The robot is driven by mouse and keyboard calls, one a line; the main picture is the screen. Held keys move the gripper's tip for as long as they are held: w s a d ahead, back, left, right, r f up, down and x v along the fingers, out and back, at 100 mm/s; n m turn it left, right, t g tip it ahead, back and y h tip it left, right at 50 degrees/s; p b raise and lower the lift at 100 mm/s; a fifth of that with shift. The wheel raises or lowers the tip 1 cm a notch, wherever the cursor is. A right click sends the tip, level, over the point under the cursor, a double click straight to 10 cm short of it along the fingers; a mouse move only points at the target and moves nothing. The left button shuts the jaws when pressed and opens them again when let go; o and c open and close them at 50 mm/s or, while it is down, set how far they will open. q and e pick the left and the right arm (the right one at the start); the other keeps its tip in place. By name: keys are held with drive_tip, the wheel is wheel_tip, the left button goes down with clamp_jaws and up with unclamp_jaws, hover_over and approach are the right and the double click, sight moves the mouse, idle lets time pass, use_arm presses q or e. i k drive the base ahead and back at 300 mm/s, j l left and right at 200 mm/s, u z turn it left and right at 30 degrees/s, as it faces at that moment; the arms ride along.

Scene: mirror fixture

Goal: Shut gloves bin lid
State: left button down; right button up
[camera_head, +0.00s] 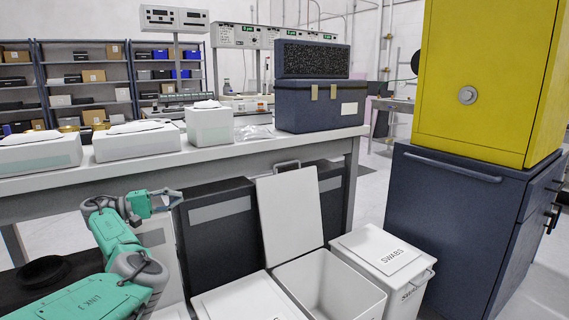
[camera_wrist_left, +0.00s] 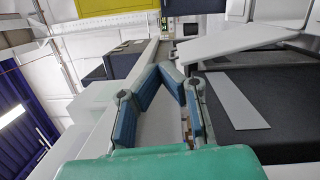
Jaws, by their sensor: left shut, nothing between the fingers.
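The open white bin (camera_head: 325,285) stands at the bottom centre; no label shows on it. Its lid (camera_head: 291,212) is raised, leaning back almost upright against the dark cabinets, with a handle at its top edge. A pale panel at the upper right of the left wrist view (camera_wrist_left: 240,42) looks like this lid. My left gripper (camera_head: 172,198) is shut and empty, left of the raised lid and apart from it. Its fingers meet in the left wrist view (camera_wrist_left: 172,72). My right gripper is not in view.
A shut bin marked SWABS (camera_head: 385,252) stands right of the open bin, and another shut white bin (camera_head: 250,298) stands left. The bench (camera_head: 250,152) with white boxes runs behind. A dark blue cabinet (camera_head: 455,225) bears a yellow cabinet (camera_head: 487,75) at right.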

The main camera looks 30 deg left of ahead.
sight(289, 204)
drive_tip(key=i, duration=1.2)
